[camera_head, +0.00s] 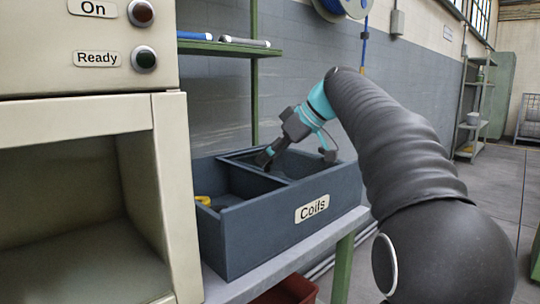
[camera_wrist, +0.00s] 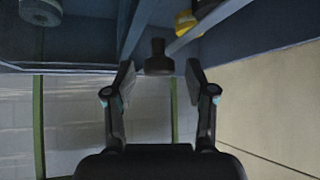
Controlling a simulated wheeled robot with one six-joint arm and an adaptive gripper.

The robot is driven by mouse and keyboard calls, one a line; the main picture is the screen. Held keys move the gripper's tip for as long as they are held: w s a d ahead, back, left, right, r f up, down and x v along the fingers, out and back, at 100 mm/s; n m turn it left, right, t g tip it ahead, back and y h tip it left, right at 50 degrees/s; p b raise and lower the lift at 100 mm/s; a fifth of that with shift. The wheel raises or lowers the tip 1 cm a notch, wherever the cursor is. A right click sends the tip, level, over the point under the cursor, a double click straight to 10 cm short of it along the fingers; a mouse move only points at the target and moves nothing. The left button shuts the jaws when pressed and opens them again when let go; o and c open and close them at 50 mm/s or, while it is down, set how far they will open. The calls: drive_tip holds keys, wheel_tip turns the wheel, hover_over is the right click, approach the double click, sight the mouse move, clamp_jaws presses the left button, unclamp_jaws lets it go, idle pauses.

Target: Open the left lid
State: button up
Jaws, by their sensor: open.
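My gripper (camera_head: 296,156) is over the right part of the dark blue box labelled "Coils" (camera_head: 235,240), pointing down. In the wrist view my gripper (camera_wrist: 160,80) has its two fingers spread apart. A small dark knob-like piece (camera_wrist: 158,62) shows between and beyond the fingertips; I cannot tell what it belongs to or whether it is touched. No lid can be made out for certain in either view. The beige machine (camera_head: 90,110) at the left has an open, empty-looking recess below its "On" and "Ready" lights.
The box is divided into compartments and stands on a grey bench (camera_head: 285,262). A yellow coil (camera_head: 203,201) lies in its left compartment. A green shelf (camera_head: 228,49) carries blue and grey rolls behind. A red bin (camera_head: 290,291) is below. Open floor lies at the right.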

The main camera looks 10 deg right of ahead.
drive_tip(key=v, duration=1.2)
drive_tip(key=shift+a, duration=0.1)
